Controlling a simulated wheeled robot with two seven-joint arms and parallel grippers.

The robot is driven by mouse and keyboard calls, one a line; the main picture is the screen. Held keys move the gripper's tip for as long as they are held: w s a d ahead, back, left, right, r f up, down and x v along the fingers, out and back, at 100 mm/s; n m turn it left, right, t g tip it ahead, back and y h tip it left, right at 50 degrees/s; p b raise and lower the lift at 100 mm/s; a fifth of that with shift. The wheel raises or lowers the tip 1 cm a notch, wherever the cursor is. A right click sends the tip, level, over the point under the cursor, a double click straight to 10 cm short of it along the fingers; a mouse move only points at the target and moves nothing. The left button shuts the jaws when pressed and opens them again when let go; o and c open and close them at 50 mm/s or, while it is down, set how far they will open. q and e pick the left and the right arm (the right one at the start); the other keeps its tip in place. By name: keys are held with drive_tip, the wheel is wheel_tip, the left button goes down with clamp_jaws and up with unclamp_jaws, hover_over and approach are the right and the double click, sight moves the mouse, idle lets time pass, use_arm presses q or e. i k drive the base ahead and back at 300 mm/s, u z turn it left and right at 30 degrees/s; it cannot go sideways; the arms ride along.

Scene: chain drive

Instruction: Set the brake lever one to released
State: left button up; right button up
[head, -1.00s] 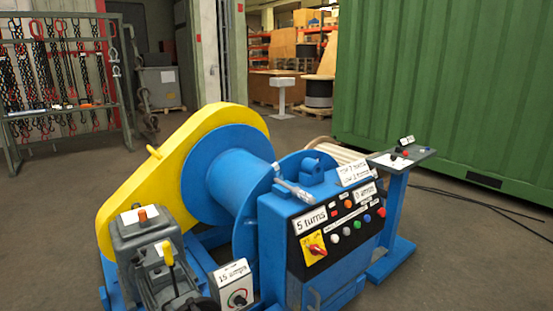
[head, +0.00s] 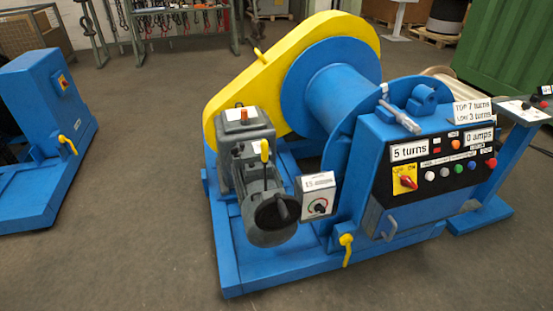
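A blue winch with a drum (head: 335,85) and a yellow chain guard (head: 290,50) stands in the middle of the head view. A small upright yellow-tipped lever (head: 265,151) stands on its grey motor unit (head: 240,150). A yellow handle (head: 346,246) hangs low at the front of the winch's blue base. Another yellow handle (head: 69,144) sits on a second blue machine (head: 45,100) at the left. None of these carries a readable name, so I cannot tell which is brake lever one. Neither gripper is in view.
A control panel (head: 440,165) with a red-on-yellow switch (head: 405,180) and several buttons faces forward. A small blue pedestal (head: 500,165) stands at the right. Bare floor (head: 130,200) lies between the two machines. A chain rack (head: 185,20) is at the back.

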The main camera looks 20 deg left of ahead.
sight(264, 143)
drive_tip(key=z, duration=1.6)
drive_tip(key=k, duration=0.95)
drive_tip(key=u, duration=1.65)
drive_tip(key=i, duration=0.35)
drive_tip(key=u, duration=0.1)
